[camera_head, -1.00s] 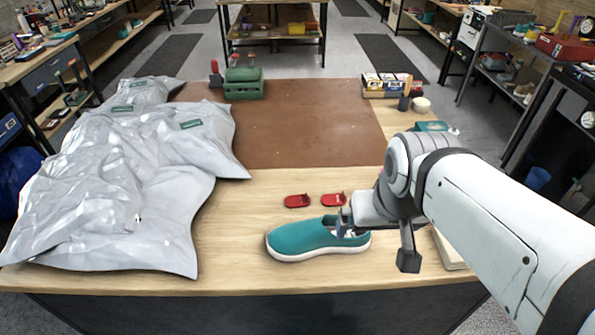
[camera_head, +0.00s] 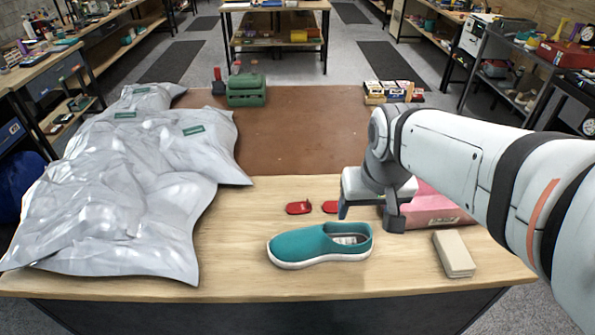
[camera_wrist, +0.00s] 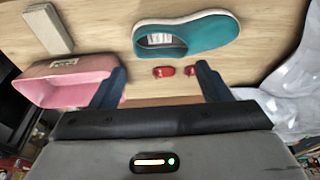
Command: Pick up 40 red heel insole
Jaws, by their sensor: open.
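Two small red heel insoles lie side by side on the wooden table: a left one (camera_head: 299,207) and a right one (camera_head: 331,207). The wrist view shows them in reverse order, the right one (camera_wrist: 163,71) and the left one (camera_wrist: 191,71). I cannot read any size mark on either. In the wrist view the insoles appear between the fingertips (camera_wrist: 162,70).
A teal shoe (camera_head: 320,244) lies in front of the insoles. A pink box (camera_head: 437,207) stands right of my gripper, with a beige block (camera_head: 454,252) in front. Grey plastic bags (camera_head: 110,210) cover the left side. The brown mat (camera_head: 310,130) behind is mostly clear.

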